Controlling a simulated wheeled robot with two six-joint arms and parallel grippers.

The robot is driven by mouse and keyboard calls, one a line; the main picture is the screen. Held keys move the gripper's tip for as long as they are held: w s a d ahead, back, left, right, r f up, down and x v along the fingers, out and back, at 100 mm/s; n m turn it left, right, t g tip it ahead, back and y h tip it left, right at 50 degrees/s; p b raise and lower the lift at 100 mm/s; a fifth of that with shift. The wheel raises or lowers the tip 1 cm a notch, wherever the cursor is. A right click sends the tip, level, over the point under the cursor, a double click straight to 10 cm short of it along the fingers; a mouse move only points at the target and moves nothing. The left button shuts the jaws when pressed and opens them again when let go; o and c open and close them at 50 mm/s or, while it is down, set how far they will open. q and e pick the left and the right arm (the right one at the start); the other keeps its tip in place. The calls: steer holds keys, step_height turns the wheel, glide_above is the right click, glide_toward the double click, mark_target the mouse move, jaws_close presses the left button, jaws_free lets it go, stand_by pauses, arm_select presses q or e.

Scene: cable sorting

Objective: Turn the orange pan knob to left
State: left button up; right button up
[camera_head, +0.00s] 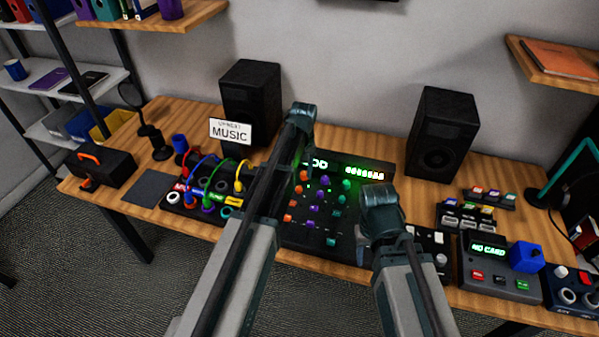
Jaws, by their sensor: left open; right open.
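A black mixer panel (355,172) lies on the desk with a lit green display. Orange knobs run down its left side, with an upper one (304,176), a middle one (298,196) and a lower one (288,217). I cannot read which is the pan knob or which way it points. My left arm reaches over the panel's left side. My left gripper is open and mostly hidden behind that arm. My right arm is bent at the panel's right edge. My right gripper is open and mostly hidden. I see nothing held in either.
Coloured cables (208,184) in a socket box lie left of the panel. Black speakers, one left (251,105) and one right (441,134), stand behind. A music sign (230,132) leans by the left speaker. A card reader (492,270) with a blue block (526,257) sits right.

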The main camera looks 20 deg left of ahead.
mark_target(301, 188)
arm_select(q)
step_height(301, 188, up, 8)
steer(key=p, duration=0.6)
steer(key=shift+d+f, duration=0.15)
steer(key=shift+f, duration=0.05)
arm_select(e)
step_height(301, 188, up, 8)
steer(key=shift+f, duration=0.15)
steer(key=shift+f, duration=0.1)
arm_select(q)
steer(key=shift+d, duration=0.1)
